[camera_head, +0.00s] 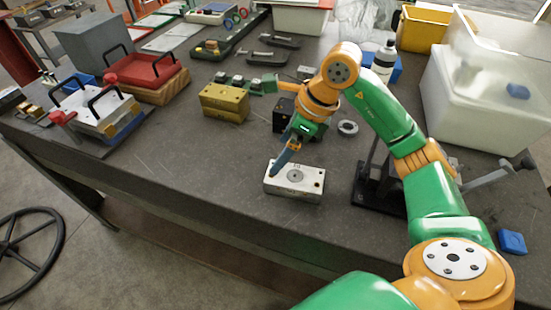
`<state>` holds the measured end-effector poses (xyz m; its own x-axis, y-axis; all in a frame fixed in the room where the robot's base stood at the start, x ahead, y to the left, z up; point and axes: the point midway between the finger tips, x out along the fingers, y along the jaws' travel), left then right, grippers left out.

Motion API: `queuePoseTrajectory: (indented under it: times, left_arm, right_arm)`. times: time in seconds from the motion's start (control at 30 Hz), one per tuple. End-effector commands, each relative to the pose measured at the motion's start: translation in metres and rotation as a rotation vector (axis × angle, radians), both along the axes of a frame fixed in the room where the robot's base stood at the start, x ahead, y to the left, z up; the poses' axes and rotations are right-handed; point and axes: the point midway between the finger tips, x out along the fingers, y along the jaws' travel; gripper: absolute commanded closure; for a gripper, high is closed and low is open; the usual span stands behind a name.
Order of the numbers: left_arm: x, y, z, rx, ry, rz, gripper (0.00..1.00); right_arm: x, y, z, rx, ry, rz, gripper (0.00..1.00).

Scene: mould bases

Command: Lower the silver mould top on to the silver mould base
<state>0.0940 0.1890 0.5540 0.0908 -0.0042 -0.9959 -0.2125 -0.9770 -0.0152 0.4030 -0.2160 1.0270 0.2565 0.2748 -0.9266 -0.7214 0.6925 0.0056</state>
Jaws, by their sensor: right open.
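A silver mould block (311,182) lies flat on the dark table, with a round ring and small holes on its upper face. I cannot tell from here whether it is the mould base alone or the top resting on the base. No separate second silver mould piece shows clearly. My right gripper (277,170) is open and points down at the left rear part of this block, just above or touching it; its fingers partly cover the block's edge. I see nothing held in it. My left gripper is not in view.
A brass block (224,103) and a black block (283,119) stand behind. A metal ring (347,127) lies right of the black block. A black clamp stand (378,186) is close on the right. A translucent bin (480,95) stands at right. The table's front left is clear.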

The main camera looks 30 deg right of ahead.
Motion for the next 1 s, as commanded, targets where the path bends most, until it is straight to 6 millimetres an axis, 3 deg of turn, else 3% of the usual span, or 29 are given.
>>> queuePoseTrajectory:
  times: [0.03,0.1,0.23,0.53,0.87,1.0]
  left_arm:
    - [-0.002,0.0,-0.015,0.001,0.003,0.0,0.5]
    - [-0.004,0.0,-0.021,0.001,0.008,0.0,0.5]
    - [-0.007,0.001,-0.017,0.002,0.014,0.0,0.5]
    - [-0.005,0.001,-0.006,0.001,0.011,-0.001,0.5]
    - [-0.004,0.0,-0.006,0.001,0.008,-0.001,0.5]
    - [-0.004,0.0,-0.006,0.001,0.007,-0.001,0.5]
  right_arm:
    - [0.0,0.0,-0.015,0.0,0.0,0.0,0.0]
    - [0.0,0.0,-0.021,0.001,-0.001,0.0,0.0]
    - [0.002,0.003,-0.028,0.002,0.002,0.001,0.0]
    - [0.016,0.018,-0.075,0.003,0.003,0.002,0.0]
    - [0.018,0.02,-0.084,0.001,0.0,0.001,0.0]
    - [0.018,0.02,-0.083,0.001,0.0,0.001,0.38]
